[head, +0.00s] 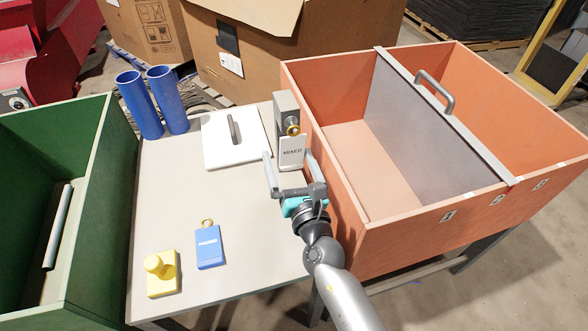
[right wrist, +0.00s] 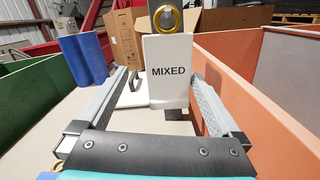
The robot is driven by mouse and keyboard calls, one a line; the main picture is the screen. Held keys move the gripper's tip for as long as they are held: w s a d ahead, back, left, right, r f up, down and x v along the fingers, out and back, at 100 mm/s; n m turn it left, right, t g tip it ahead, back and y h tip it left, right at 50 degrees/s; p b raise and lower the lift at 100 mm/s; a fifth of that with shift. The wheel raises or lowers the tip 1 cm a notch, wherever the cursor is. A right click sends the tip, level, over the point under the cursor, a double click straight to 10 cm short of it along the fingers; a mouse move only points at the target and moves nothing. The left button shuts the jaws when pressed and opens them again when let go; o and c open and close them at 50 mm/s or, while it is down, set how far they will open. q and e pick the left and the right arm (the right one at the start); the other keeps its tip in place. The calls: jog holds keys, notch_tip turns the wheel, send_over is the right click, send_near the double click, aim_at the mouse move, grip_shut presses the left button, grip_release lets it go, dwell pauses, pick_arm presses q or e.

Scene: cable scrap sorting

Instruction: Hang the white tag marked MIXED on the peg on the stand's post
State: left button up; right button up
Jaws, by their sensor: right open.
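The white tag marked MIXED (head: 291,153) is upright against the front of the grey stand's post (head: 285,103). Its brass ring (head: 292,129) appears to be around the peg's round end; the ring (right wrist: 166,19) and tag (right wrist: 168,88) also show in the right wrist view. My right gripper (head: 287,154) is open, with one finger on each side of the tag. In the right wrist view gaps show between the tag and both fingers (right wrist: 160,78). The post's lower part is mostly hidden behind the tag. My left gripper is not in view.
A white lid with a grey handle (head: 222,141) lies left of the stand on the table (head: 165,205). A blue tag (head: 208,250) and yellow block (head: 161,276) lie near the front. Blue tubes (head: 140,105) stand behind. The orange divided bin (head: 400,235) is close right; a green bin (head: 95,200) is left.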

jog(key=shift+s+d, duration=0.15)
jog(key=shift+s, duration=0.25)
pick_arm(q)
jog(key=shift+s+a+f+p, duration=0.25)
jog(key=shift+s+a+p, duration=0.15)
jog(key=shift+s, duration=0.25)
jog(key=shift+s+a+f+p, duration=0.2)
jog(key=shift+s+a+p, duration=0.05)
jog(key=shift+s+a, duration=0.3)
pick_arm(e)
jog(key=v, duration=1.4)
jog(key=shift+s, duration=0.15)
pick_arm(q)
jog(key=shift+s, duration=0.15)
pick_arm(e)
jog(key=shift+d, duration=0.1)
